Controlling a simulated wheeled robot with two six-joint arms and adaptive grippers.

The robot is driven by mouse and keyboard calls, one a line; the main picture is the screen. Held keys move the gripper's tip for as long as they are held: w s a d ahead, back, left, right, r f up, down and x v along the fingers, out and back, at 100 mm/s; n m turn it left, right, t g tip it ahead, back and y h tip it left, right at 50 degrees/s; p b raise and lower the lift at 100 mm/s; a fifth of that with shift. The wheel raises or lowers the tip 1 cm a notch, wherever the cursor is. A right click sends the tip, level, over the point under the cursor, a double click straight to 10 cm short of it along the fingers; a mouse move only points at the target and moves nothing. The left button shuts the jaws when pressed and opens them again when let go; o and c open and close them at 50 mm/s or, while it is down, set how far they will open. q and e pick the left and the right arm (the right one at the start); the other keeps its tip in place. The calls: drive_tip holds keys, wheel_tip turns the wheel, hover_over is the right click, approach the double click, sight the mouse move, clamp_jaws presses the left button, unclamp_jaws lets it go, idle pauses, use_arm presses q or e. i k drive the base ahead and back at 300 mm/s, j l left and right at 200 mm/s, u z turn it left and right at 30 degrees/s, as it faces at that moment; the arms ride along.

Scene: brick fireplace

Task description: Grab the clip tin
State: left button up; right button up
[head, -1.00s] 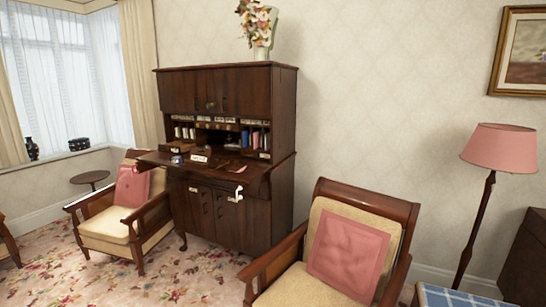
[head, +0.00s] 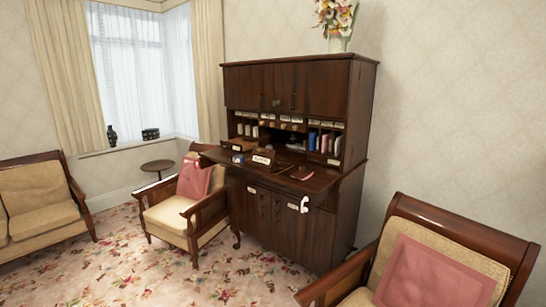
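I cannot tell for sure which thing is the clip tin. Small items lie on the fold-down writing surface of the dark wooden bureau (head: 316,185). Among them are a small blue item (head: 238,159) near the left end, a white card-like item (head: 263,156) beside it, and a flat reddish item (head: 302,173) further right. They are too small to make out. A dark round container (head: 150,134) stands on the window sill at the left. Neither of my grippers shows in the head view.
An armchair (head: 172,217) with a pink cushion stands at the bureau's left front. Another armchair (head: 480,230) fills the lower right. A sofa (head: 42,226) is at the far left, and a small round table (head: 158,165) is by the window. The floral carpet (head: 190,283) in front is clear.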

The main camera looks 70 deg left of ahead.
sight(237, 159)
drive_tip(key=j+u, duration=0.15)
drive_tip(key=j, duration=0.5)
drive_tip(key=j+u, duration=0.1)
drive_tip(key=j, duration=0.55)
drive_tip(key=i+j+u, duration=0.15)
drive_tip(key=j, duration=0.45)
drive_tip(key=i+j+u, duration=0.1)
drive_tip(key=j, duration=0.55)
